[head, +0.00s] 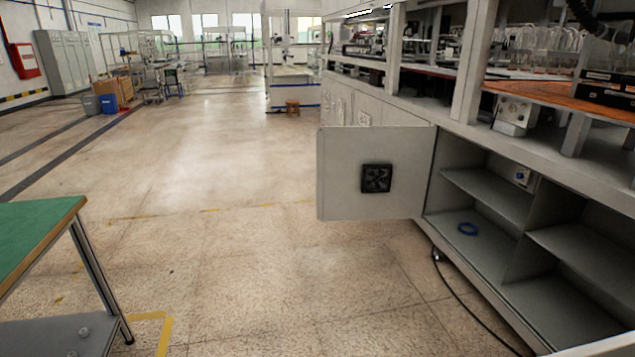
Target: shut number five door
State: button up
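One grey cabinet door (345,188) stands wide open in the head view, swung out from the right-hand machine base into the aisle. It has a black square vent or fan (376,178) on the face toward me. Its hinge side is at the left edge of the open cabinet (477,209). I cannot see a number on this face, so I cannot tell whether it is number five. My gripper is not in view.
A green-topped table (35,235) stands at the left. The floor between table and door is clear.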

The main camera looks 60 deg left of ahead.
aim_at(344, 153)
jog(key=u, duration=2.45)
jog(key=i, duration=6.75)
jog(key=z, duration=3.45)
